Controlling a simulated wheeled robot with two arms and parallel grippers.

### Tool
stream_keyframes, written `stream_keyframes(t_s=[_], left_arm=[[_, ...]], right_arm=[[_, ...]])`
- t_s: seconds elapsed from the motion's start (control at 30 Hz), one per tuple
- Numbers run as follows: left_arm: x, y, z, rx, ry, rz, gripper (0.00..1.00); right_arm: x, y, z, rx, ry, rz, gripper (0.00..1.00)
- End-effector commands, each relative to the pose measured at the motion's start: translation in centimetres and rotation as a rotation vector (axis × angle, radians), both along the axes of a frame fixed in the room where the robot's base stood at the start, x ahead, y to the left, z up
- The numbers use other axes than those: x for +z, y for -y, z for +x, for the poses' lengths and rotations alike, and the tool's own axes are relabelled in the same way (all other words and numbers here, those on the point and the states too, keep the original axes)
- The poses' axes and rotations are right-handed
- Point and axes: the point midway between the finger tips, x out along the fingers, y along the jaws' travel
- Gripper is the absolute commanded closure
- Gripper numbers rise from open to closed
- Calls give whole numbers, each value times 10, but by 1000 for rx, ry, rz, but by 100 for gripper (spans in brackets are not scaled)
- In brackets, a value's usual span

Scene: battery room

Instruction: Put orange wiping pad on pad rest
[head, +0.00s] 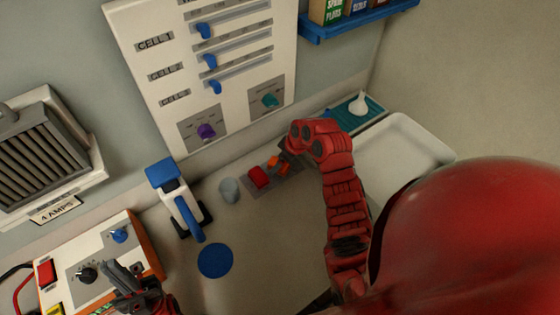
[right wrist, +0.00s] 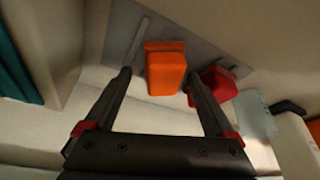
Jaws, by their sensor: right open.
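The orange wiping pad (right wrist: 165,72) is a small block at a grey strip on the counter. In the right wrist view it lies between the two fingers of my right gripper (right wrist: 160,80), which are open, with a gap showing on the left side. In the head view the orange pad (head: 284,168) is partly hidden by my right gripper (head: 283,160). A red block (right wrist: 217,84) sits beside it, just beyond the right finger. The grey strip (head: 243,192) may be the pad rest; I cannot tell. My left gripper (head: 122,282) is over the control box, its opening unclear.
A pale cup (head: 229,189) and a blue-and-white device (head: 178,197) stand left of the pads. A blue disc (head: 215,260) lies on the counter. A white tray (head: 420,140) and a teal mat (head: 345,112) are at the right. The control box (head: 80,258) is lower left.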

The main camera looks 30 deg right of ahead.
Motion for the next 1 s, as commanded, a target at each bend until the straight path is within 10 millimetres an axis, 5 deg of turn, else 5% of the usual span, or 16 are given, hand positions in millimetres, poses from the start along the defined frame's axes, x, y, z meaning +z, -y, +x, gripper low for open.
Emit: stream_keyframes(t_s=[0.2, 0.43, 1.0], left_arm=[[31, 0, 0, 0, 0, 0, 100], [50, 0, 0, 0, 0, 0, 100], [54, 0, 0, 0, 0, 0, 100]], right_arm=[[53, 11, -16, -3, 4, 0, 11], [92, 19, -30, -2, 3, -1, 11], [101, 21, -36, -1, 1, 1, 11]])
